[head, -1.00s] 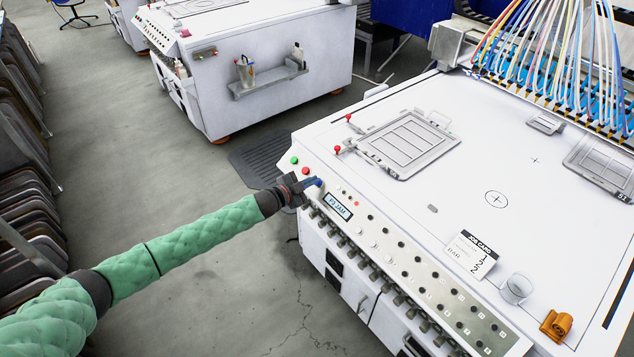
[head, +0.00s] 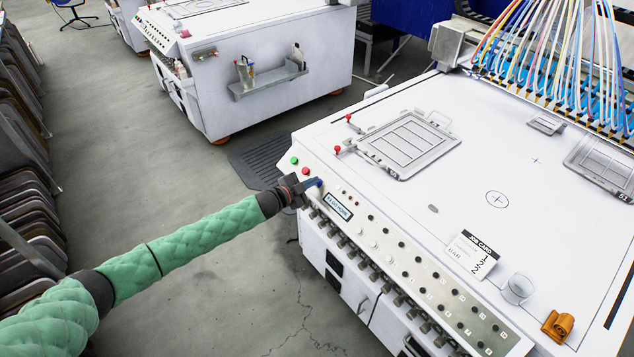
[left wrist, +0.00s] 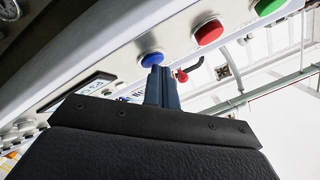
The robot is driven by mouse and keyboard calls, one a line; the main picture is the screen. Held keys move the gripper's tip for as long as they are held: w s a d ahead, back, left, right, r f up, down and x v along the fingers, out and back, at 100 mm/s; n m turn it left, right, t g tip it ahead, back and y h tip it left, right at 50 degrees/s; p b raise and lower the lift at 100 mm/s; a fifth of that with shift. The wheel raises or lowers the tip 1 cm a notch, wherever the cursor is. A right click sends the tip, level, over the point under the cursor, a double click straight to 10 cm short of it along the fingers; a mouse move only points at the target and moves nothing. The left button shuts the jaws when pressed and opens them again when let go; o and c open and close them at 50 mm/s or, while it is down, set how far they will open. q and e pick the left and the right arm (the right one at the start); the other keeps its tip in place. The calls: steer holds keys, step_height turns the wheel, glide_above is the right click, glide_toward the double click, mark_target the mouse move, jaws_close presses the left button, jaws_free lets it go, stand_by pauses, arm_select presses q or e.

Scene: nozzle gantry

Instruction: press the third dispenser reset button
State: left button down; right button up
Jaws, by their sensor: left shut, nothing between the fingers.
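The front control panel (head: 420,265) of the white machine carries a row of buttons and knobs. A blue button (left wrist: 152,59) sits in the left wrist view beside a red button (left wrist: 208,31) and a green button (left wrist: 267,6). My left gripper (head: 317,183) is shut and empty, its fingertips (left wrist: 161,72) at the blue button, overlapping its edge in the wrist view; I cannot tell if they press it. In the head view the gripper mostly hides the blue button. A small display (head: 338,206) beside it shows a line of text too small to read surely. My right gripper is not in view.
Red-knobbed levers (head: 338,149) stand near the frame. A second white machine (head: 250,60) stands behind, with open floor between.

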arm_select(q)
steer(key=shift+s+a+r+p, duration=0.35)
steer(key=shift+a+r+p, duration=0.1)
steer(key=shift+r+p, duration=0.25)
steer(key=r+p, duration=0.1)
steer(key=s+a+r+p, duration=0.1)
steer(key=a+r+p, duration=0.1)
steer(key=r, duration=0.1)
steer(key=shift+s+a+r+p, duration=0.1)
steer(key=shift+s+a+p, duration=0.05)
steer(key=shift+s+p, duration=0.2)
stand_by(0.3)
steer(key=shift+w, duration=0.1)
stand_by(0.5)
